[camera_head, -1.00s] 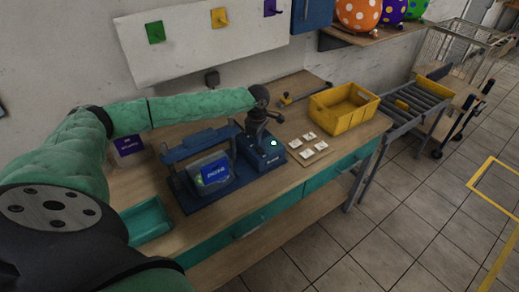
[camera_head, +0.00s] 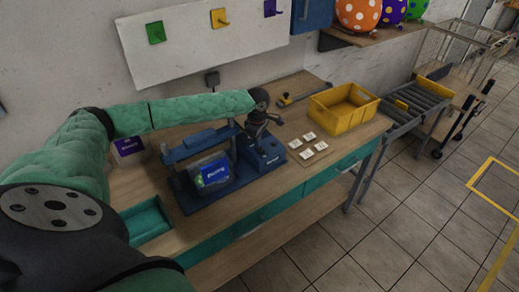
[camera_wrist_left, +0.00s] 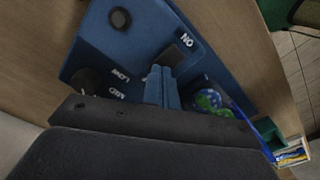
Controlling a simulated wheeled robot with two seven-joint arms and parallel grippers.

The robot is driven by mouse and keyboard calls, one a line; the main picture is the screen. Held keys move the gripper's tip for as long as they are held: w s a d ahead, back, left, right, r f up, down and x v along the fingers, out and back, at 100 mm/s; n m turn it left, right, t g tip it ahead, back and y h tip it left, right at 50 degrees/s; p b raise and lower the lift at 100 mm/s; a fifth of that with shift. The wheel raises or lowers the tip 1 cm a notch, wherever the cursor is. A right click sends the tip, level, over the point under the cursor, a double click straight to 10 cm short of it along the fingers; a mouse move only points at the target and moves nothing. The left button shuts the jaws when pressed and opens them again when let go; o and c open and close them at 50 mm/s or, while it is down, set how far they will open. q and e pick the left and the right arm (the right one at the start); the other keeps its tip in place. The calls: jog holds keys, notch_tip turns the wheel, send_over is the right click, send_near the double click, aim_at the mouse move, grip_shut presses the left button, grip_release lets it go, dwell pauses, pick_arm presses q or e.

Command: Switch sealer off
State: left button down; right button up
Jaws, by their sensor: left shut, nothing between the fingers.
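The blue sealer (camera_head: 208,196) stands on the workbench, holding a clear pouch with a blue label (camera_head: 211,174) in its frame. Its blue control box (camera_head: 270,160) is at the right end. My left gripper (camera_head: 254,133) reaches down over this box. In the left wrist view the closed fingers (camera_wrist_left: 160,78) are at the dark switch (camera_wrist_left: 174,56) beside the "ON" label (camera_wrist_left: 185,40); whether they touch is unclear. The round indicator (camera_wrist_left: 120,19) on the box looks dark. A round knob (camera_wrist_left: 88,82) is partly hidden by my gripper. My right gripper is not in view.
Several small white cards (camera_head: 308,145) lie right of the box. A yellow crate (camera_head: 344,113) sits at the bench's right end, beside a roller conveyor (camera_head: 412,103). A teal tray (camera_head: 146,221) is at the front left.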

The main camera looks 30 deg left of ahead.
pick_arm(q)
jog(key=shift+r+p, duration=0.65)
jog(key=shift+p, duration=0.15)
notch_tip(320, 180, up, 4)
jog(key=p, duration=0.3)
jog(key=shift+f+p, duration=0.25)
jog(key=shift+p, duration=0.1)
jog(key=shift+r, duration=0.95)
